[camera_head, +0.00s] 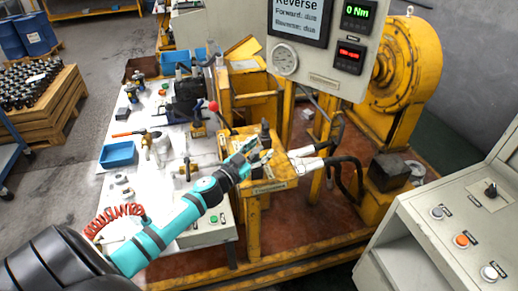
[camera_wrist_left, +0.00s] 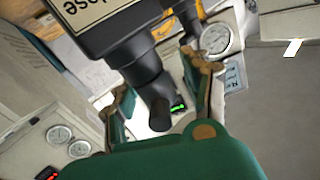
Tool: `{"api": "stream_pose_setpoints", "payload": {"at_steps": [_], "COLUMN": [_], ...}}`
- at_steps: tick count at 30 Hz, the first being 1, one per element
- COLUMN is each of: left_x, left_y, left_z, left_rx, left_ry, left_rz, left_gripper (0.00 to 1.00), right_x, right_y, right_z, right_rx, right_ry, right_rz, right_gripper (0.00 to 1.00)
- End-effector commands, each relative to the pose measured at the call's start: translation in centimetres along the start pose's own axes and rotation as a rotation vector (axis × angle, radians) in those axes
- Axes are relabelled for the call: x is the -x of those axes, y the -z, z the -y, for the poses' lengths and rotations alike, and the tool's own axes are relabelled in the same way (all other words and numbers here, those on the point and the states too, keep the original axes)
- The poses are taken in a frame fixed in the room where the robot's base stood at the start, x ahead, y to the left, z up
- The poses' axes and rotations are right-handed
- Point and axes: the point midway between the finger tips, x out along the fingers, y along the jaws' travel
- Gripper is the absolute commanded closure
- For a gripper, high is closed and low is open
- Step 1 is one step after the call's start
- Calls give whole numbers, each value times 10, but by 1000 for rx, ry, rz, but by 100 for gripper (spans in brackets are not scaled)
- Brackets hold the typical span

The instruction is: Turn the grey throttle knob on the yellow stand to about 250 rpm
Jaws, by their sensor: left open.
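My left gripper (camera_head: 257,151) is open above the yellow stand (camera_head: 253,215), which carries a label plate on its front edge. In the head view a dark upright part (camera_head: 265,130), which looks like the throttle knob, stands just behind the fingers. In the left wrist view a dark grey knob-like post (camera_wrist_left: 146,75) lies between the open fingers of my left gripper (camera_wrist_left: 152,84). I cannot tell whether either finger touches it. My right gripper is not in view.
A panel (camera_head: 323,40) above has a gauge (camera_head: 285,59), a green display reading 0 Nm (camera_head: 358,14) and a red display (camera_head: 349,53) too small to read surely. A red-tipped lever (camera_head: 213,106) and hoses (camera_head: 320,163) flank the stand. A control desk (camera_head: 440,225) stands at right.

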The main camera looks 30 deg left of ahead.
Motion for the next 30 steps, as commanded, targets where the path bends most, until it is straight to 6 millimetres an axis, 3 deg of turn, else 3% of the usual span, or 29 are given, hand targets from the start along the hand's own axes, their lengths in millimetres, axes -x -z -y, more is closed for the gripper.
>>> {"api": "stream_pose_setpoints", "payload": {"at_steps": [6, 17, 30], "left_x": [0, 0, 0], "left_y": [0, 0, 0], "left_z": [0, 0, 0], "left_rx": [0, 0, 0], "left_ry": [0, 0, 23], "left_rz": [0, 0, 4], "left_gripper": [52, 99, 100], "right_x": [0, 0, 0], "right_y": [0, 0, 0], "right_z": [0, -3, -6], "right_rx": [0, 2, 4], "right_ry": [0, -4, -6], "right_rz": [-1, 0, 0], "right_gripper": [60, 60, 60]}}
